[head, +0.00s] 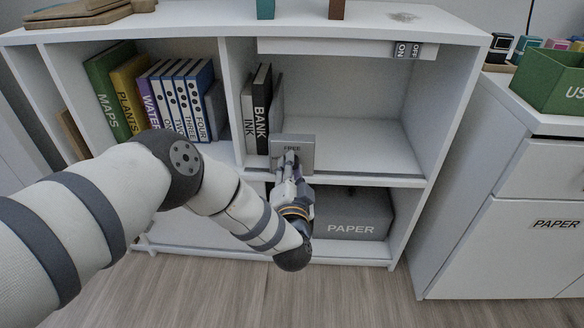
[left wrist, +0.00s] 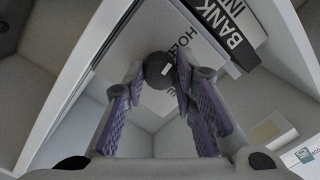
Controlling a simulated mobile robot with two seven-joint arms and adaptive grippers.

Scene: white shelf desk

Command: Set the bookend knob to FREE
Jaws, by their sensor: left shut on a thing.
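The grey bookend (head: 306,142) stands in the upper right shelf compartment, at the right of the upright books. FREE shows on its upper face in the head view. In the left wrist view, its pale plate (left wrist: 200,60) carries partly hidden lettering, including "HO". Its dark round knob (left wrist: 156,64) has a small white mark; I cannot tell which setting it points to. My left gripper (head: 290,160) is at the bookend's front. In the left wrist view, my left gripper's purple-padded fingers (left wrist: 160,74) are shut on the knob. My right gripper is not in view.
A grey PAPER box (head: 375,212) sits on the shelf below. The upper compartment is clear to the right. A FREE-standing cabinet (head: 510,225) is farther right.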

